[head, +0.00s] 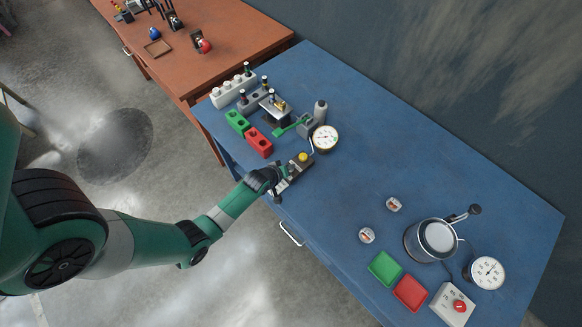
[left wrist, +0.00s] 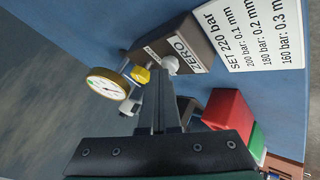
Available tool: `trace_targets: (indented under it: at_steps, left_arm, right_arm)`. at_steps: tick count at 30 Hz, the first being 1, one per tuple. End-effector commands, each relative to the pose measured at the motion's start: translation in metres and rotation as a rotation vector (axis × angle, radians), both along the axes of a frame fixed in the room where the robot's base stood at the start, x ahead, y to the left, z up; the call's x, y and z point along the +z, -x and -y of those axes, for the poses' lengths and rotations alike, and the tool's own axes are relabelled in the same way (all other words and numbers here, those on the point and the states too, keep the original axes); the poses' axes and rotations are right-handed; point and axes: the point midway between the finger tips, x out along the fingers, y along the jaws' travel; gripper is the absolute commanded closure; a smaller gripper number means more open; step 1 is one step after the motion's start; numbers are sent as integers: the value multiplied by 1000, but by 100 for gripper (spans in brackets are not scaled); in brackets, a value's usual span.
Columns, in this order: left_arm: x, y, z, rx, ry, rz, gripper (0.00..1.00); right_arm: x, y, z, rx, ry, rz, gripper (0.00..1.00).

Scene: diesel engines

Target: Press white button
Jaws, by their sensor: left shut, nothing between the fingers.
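The white button (left wrist: 171,64) shows in the left wrist view on a dark block (left wrist: 178,42) with a white "ZERO" label (left wrist: 187,52). My left gripper (left wrist: 158,75) is shut and empty, its fingertips close beside the button in that view. I cannot tell whether they touch it. In the head view my left gripper (head: 287,184) is at the near edge of the blue table, by the dark block (head: 299,169); the button is not clearly visible there. A yellow knob (head: 304,157) is next to it and also shows in the left wrist view (left wrist: 140,75). My right gripper is not in view.
A dial gauge (head: 325,138) stands just beyond the block on the blue table (head: 400,130). Red (head: 258,142) and green (head: 237,121) blocks lie to the left. The table's middle is clear.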

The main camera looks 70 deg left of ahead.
Motion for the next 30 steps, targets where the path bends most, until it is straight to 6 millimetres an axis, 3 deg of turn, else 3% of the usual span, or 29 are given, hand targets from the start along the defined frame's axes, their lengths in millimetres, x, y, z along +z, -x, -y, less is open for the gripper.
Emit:
trace_targets:
  at_steps: [6,19,30]
  left_arm:
    - [15,1,1,0,1,-1,100]
    - [19,0,0,0,1,-1,100]
    - [56,0,0,0,1,-1,100]
  right_arm:
    - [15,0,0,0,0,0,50]
    - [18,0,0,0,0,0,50]
    - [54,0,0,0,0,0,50]
